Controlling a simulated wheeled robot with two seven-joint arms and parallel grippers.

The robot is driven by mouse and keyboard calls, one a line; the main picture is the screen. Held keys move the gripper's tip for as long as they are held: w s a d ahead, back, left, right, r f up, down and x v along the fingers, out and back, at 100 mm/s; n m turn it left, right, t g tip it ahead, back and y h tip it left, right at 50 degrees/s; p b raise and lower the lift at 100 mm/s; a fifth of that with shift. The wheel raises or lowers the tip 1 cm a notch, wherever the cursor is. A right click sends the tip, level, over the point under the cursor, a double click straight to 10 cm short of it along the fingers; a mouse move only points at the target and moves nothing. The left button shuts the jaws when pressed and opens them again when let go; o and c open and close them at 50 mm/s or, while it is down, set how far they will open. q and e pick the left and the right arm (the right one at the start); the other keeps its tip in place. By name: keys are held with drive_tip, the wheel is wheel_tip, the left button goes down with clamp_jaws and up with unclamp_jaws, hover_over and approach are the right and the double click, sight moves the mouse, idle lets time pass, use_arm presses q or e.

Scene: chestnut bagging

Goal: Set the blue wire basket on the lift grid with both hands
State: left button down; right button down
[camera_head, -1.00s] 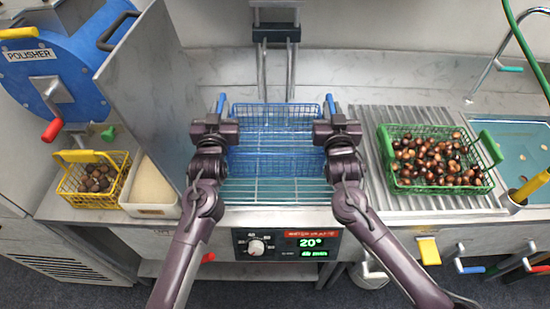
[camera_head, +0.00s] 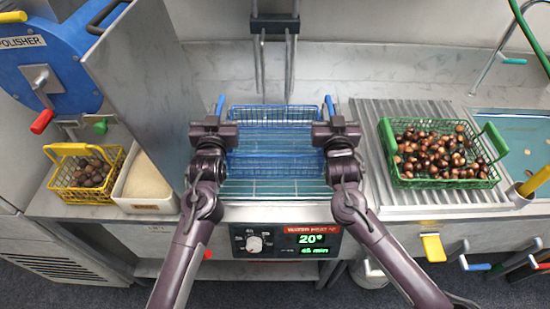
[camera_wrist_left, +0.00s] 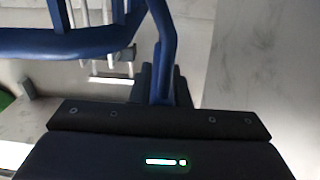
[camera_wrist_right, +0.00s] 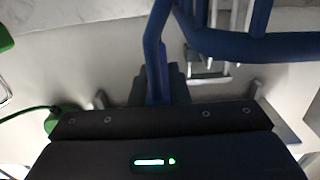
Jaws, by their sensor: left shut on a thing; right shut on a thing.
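The blue wire basket (camera_head: 275,164) is held level between my two grippers in the head view, over the water bath. It looks empty. My left gripper (camera_head: 220,118) is shut on the basket's left blue handle, which also shows in the left wrist view (camera_wrist_left: 162,60). My right gripper (camera_head: 331,118) is shut on the right blue handle, seen in the right wrist view (camera_wrist_right: 155,60). Light grid bars of the lift grid (camera_head: 275,188) show below and in front of the basket. Whether the basket touches the grid cannot be told.
A green basket of chestnuts (camera_head: 440,183) stands on the ribbed drainboard (camera_head: 370,135) at right. A yellow basket (camera_head: 85,197) and a white tub (camera_head: 150,206) stand at left beside a metal panel (camera_head: 145,85). The lift post (camera_head: 275,24) stands behind the bath.

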use_arm(q)
drive_tip(key=shift+f+b, duration=0.6)
drive_tip(key=shift+f, duration=0.15)
use_arm(e)
drive_tip(key=shift+f, duration=0.75)
use_arm(q)
drive_tip(key=c, duration=1.4)
unclamp_jaws()
drive_tip(key=shift+r, duration=0.15)
use_arm(e)
drive_tip(key=c, duration=1.4)
unclamp_jaws()
drive_tip(key=shift+r, duration=0.15)
use_arm(q)
drive_tip(key=shift+s, duration=0.1)
use_arm(e)
drive_tip(key=shift+s, duration=0.55)
use_arm(q)
drive_tip(key=s, duration=1.2)
use_arm(e)
drive_tip(key=s, duration=1.1)
